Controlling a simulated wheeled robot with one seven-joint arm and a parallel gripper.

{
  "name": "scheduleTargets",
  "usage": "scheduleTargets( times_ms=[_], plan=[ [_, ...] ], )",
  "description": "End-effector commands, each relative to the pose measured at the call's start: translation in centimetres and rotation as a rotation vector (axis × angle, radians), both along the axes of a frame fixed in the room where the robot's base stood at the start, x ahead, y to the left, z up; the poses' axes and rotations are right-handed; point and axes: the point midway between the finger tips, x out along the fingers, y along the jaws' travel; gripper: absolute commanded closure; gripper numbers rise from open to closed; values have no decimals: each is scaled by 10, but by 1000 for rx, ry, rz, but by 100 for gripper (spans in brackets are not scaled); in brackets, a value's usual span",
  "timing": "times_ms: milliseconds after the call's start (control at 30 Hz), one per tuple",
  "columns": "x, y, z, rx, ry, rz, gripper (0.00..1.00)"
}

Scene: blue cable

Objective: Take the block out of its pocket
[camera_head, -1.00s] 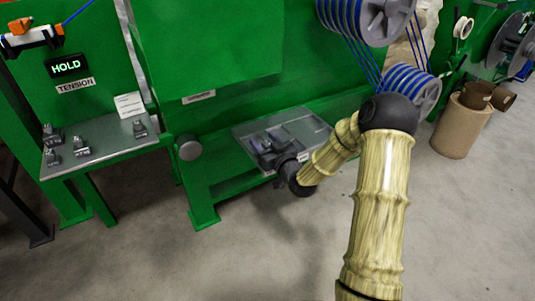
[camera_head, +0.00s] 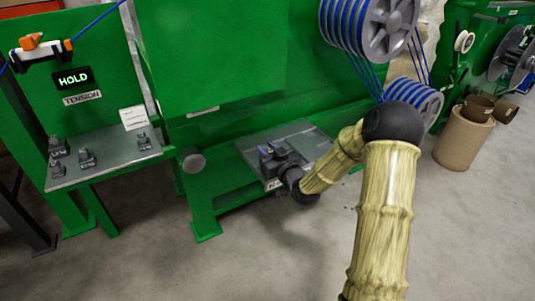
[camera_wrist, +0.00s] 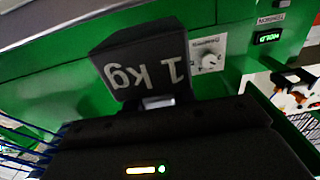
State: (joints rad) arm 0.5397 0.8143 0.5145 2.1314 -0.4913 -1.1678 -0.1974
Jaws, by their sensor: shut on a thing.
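A dark grey block (camera_wrist: 140,62) marked "1 kg" is large in the wrist view, its lettering upside down. My gripper (camera_wrist: 160,102) is shut on its narrower lower part, and my dark gripper body covers the bottom of that view. In the head view my gripper (camera_head: 274,155) is over the left part of a grey metal plate (camera_head: 308,132) on the low green frame. The block is hard to tell from my gripper there. The pocket is not clearly visible, and I cannot tell whether the block is clear of it.
A side shelf (camera_head: 112,160) at left carries several small grey weights. Above it is a lit HOLD display (camera_head: 73,79). A green machine (camera_head: 225,60) stands behind the plate. Blue cable spools (camera_head: 388,30) hang above my arm. A brown bin (camera_head: 463,140) stands at right; the front floor is clear.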

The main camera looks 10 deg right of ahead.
Motion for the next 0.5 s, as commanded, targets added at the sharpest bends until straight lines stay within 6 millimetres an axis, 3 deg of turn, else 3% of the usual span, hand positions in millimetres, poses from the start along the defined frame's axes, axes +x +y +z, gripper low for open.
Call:
scheduleTargets(
  times_ms=[33,200,500],
  plan=[
    [1,0,18,-1,-9,1,100],
    [1,0,48,-1,-9,1,100],
    [1,0,75,0,-7,1,100]
  ],
)
